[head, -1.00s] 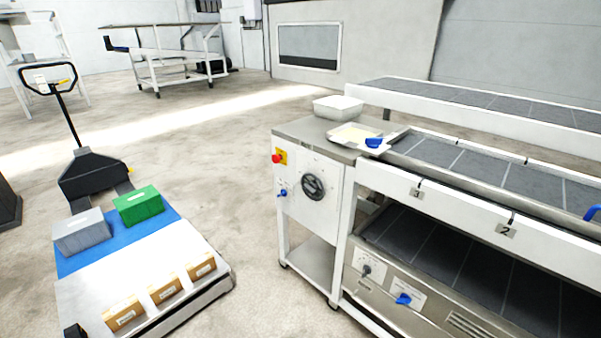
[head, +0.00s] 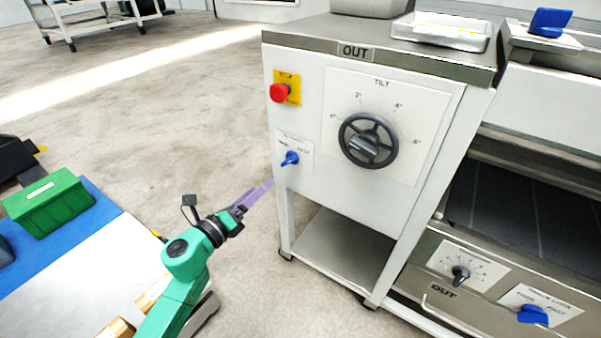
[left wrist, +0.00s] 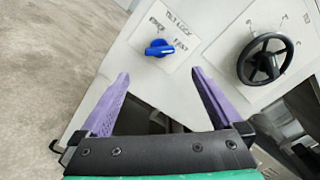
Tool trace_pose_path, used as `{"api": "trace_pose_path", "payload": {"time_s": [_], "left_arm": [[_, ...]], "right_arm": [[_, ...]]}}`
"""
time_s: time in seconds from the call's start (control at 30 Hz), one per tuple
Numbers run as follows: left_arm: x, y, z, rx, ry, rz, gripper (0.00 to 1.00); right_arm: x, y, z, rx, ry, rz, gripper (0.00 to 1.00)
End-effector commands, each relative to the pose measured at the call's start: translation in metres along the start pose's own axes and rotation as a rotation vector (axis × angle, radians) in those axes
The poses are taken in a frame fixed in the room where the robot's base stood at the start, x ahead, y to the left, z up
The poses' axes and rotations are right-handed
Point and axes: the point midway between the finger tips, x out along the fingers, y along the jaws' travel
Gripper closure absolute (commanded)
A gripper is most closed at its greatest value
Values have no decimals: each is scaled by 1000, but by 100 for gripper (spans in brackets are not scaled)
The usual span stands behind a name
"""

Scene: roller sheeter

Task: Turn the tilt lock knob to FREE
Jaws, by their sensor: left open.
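The tilt lock knob (head: 289,158) is a small blue knob on a white plate, low on the left of the machine's front panel. In the left wrist view the knob (left wrist: 158,47) sits below the words TILT LOCK, with FREE and FAST marked at its sides. Its bar lies nearer the FAST side, though exactly where it points is hard to tell. My left gripper (head: 256,194) is open and empty, below and left of the knob in the head view. In the left wrist view its purple fingers (left wrist: 160,75) stand apart, with the knob beyond and between them, untouched. My right gripper is out of view.
A black tilt handwheel (head: 368,140) is right of the knob. A red stop button (head: 280,92) on a yellow plate is above it. Another blue knob (head: 532,314) is at lower right. A green crate (head: 48,204) sits on the pallet at left. The floor before the panel is open.

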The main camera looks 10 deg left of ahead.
Motion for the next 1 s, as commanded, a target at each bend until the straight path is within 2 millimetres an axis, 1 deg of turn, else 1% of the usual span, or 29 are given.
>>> {"api": "trace_pose_path", "payload": {"time_s": [0.03, 0.17, 0.3, 0.4, 0.5, 0.57, 0.8, 0.83, 0.87, 0.9, 0.97, 1.0], "left_arm": [[12, -3, 3, 3, -2, -3, 0], [47, -2, 4, -1, -4, -1, 0], [85, -1, 3, -4, -4, -1, 0], [107, 0, 2, -6, -4, 0, 0], [121, 0, 1, -6, -3, 1, 0], [125, 0, 1, -6, -1, 2, 0], [127, 0, 1, -5, -1, 2, 0], [127, 0, 1, -6, -1, 2, 4], [127, 0, 1, -6, -1, 2, 15], [127, 0, 1, -6, -1, 2, 31], [127, 0, 1, -6, -1, 2, 54], [127, 0, 1, -6, -1, 2, 69]], "right_arm": [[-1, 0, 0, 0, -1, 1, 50], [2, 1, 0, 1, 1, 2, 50], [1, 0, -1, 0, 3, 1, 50], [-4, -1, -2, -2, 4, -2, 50], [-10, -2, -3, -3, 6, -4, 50], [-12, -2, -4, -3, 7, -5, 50], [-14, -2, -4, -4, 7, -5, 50], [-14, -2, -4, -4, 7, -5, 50], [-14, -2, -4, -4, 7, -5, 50], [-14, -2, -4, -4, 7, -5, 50], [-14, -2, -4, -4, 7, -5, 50], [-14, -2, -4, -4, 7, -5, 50]]}}
